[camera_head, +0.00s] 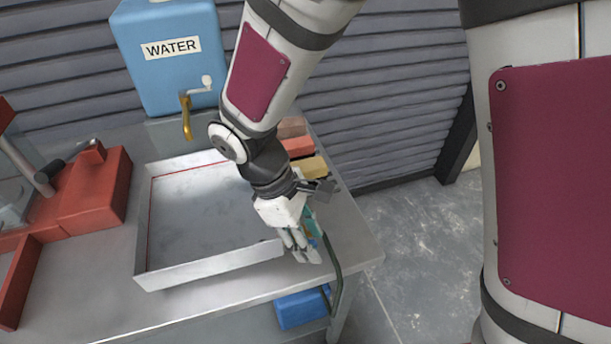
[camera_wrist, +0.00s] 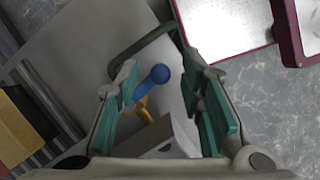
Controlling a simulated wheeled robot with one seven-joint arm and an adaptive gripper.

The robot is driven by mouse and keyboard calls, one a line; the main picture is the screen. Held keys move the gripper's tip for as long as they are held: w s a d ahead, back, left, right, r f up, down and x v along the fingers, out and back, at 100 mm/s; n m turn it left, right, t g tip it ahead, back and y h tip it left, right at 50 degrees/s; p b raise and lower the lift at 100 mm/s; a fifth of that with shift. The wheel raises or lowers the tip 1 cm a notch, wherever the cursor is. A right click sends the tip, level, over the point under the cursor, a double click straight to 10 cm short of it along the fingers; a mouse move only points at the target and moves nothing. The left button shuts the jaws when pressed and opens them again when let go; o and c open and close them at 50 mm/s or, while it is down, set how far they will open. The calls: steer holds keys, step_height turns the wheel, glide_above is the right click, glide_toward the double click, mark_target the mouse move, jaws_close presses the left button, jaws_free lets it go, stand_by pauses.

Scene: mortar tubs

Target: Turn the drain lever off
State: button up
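In the head view my gripper (camera_head: 302,246) points down at the right front corner of the shallow metal tray (camera_head: 210,268). There the fingers mostly hide the lever and fitting. The tray's inside looks empty.
A blue water tank (camera_head: 150,80) with a brass tap (camera_head: 187,118) stands behind the tray. Coloured blocks (camera_head: 312,166) lie behind my gripper. A dark bent bar (camera_head: 337,285) runs by the bench's right edge, near a blue box (camera_head: 300,310) below. Red equipment (camera_head: 90,195) stands left.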

jaws_close()
steer(key=shift+s+a+m+p, duration=0.1)
steer(key=shift+a+m+p, duration=0.05)
steer(key=shift+m+p, duration=0.35)
steer(key=shift+a+m+g+y, duration=0.3)
steer(key=shift+m+g, duration=0.1)
steer(key=shift+m, duration=0.2)
jaws_free()
